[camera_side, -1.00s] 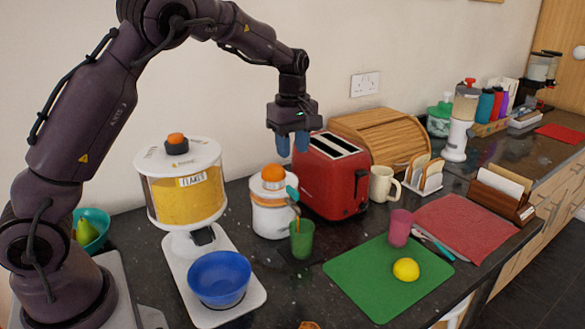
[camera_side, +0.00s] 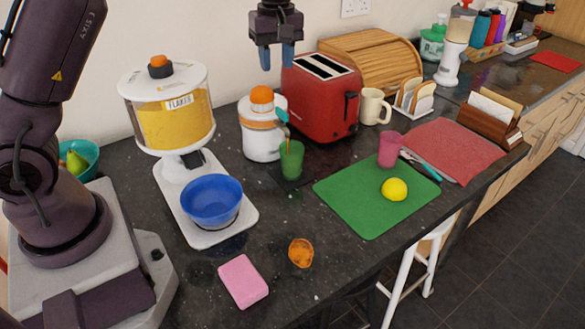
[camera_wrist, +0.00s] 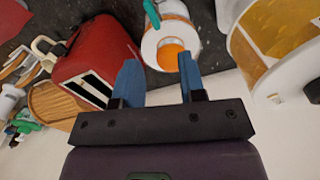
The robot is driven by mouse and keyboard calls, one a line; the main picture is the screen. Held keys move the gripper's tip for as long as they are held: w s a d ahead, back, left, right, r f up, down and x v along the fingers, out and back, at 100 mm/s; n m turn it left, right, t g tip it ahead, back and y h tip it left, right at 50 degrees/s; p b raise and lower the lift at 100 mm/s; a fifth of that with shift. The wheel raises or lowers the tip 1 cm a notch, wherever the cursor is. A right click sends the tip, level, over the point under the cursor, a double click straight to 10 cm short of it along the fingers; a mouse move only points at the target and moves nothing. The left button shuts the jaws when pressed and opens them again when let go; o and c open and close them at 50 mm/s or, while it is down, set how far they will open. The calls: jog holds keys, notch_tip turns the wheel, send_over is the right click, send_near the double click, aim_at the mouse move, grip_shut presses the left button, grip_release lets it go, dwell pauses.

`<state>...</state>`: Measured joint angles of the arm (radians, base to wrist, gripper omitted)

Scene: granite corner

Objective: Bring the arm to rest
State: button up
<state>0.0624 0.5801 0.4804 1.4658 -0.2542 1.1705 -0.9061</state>
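My gripper (camera_side: 277,57) hangs in the air at the back of the counter, above and behind the white juicer (camera_side: 262,127) and to the left of the red toaster (camera_side: 322,97). Its two blue fingers point down. In the wrist view my gripper (camera_wrist: 160,82) has its fingers spread apart with nothing between them. Beyond the fingers the wrist view shows the juicer (camera_wrist: 186,13) with its orange top, and the toaster (camera_wrist: 110,50) to the left.
A flake dispenser (camera_side: 172,115) stands left, with a blue bowl (camera_side: 211,202) on its base. A green cup (camera_side: 291,160) stands before the juicer. A green mat (camera_side: 360,212) holds a lemon (camera_side: 395,189) and pink cup (camera_side: 390,149). A pink sponge (camera_side: 243,281) lies in front.

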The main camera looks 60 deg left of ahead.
jog(key=s+d+r+m+t, duration=0.2)
jog(key=s+d+r+m, duration=0.1)
jog(key=s, duration=0.5)
jog(key=s+d+r+m+t, duration=0.2)
jog(key=s+d+r+m, duration=0.1)
jog(key=s+d+m, duration=0.2)
jog(key=s+d+r+m+t, duration=0.1)
jog(key=s+d+r+m, duration=0.2)
jog(key=s+m, duration=0.4)
jog(key=s+d, duration=0.1)
jog(key=s, duration=0.3)
jog(key=shift+s+d+m+t, duration=0.25)
jog(key=shift+s+m+t, duration=0.05)
jog(key=shift+t, duration=0.1)
